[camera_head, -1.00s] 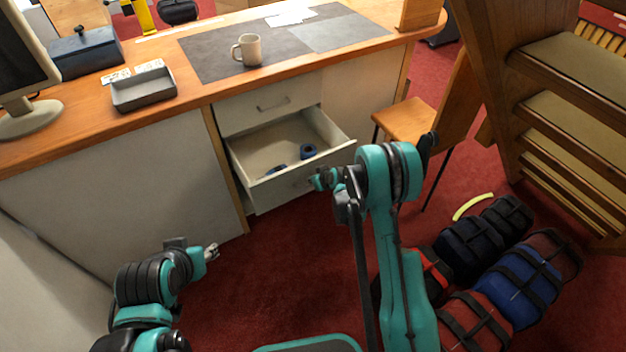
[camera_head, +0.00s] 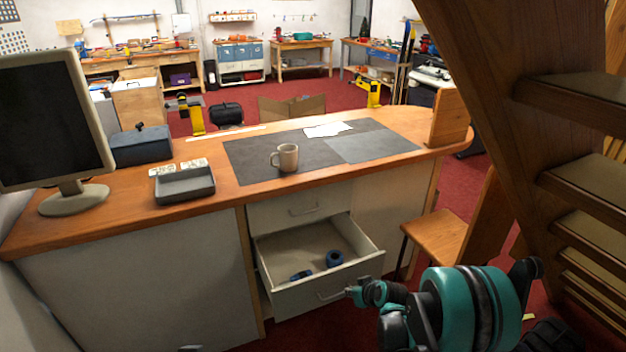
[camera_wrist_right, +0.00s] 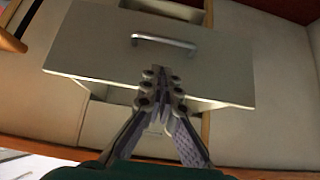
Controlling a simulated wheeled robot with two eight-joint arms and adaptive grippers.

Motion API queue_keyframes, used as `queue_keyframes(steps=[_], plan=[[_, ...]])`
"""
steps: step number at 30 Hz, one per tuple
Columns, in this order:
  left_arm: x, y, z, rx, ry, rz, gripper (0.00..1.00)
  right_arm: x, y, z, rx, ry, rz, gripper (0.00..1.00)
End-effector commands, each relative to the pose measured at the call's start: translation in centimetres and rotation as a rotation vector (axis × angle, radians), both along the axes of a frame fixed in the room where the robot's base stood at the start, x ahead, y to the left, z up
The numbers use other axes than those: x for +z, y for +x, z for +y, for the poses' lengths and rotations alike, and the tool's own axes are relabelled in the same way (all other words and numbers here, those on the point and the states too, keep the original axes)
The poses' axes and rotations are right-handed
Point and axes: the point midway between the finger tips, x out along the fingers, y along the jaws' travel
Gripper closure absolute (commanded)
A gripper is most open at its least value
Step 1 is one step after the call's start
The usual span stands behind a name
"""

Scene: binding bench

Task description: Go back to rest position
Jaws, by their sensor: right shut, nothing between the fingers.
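My right gripper (camera_head: 353,292) is at the lower right of the head view, close to the front of the open drawer (camera_head: 345,289). In the right wrist view its two fingers (camera_wrist_right: 161,78) are together and empty. There the drawer's metal handle (camera_wrist_right: 164,41) lies just beyond the fingertips, with a visible gap. The drawer is pulled out and holds a blue ring-shaped item (camera_head: 334,259) and a smaller blue and dark item (camera_head: 301,276). My left gripper is out of the picture; only a dark sliver of my left arm shows at the bottom edge.
The desk (camera_head: 120,215) carries a monitor (camera_head: 50,120), a grey tray (camera_head: 185,186), a dark box (camera_head: 140,145) and a mug (camera_head: 288,158) on a dark mat (camera_head: 250,160). A wooden chair (camera_head: 437,232) and a staircase (camera_head: 545,150) stand at the right.

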Motion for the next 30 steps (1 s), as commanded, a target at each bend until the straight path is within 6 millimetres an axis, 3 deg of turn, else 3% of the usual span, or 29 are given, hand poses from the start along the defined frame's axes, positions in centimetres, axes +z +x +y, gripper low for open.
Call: queue_keyframes(steps=[4,8,12,18,24,30], plan=[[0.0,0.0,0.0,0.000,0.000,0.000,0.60,2.2,-0.9,0.1,-0.014,-0.001,0.009,1.00],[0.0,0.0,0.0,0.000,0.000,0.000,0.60,6.2,-3.3,0.2,-0.048,-0.003,0.030,1.00],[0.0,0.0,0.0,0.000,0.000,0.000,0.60,10.7,-7.1,0.2,-0.095,-0.006,0.055,1.00],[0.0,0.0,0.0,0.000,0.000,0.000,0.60,15.4,-13.5,0.0,-0.167,-0.009,0.084,1.00],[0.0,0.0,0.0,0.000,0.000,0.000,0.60,17.8,-20.6,-0.4,-0.240,-0.014,0.105,1.00],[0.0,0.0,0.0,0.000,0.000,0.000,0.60,18.0,-26.3,-1.0,-0.304,-0.019,0.119,1.00]])
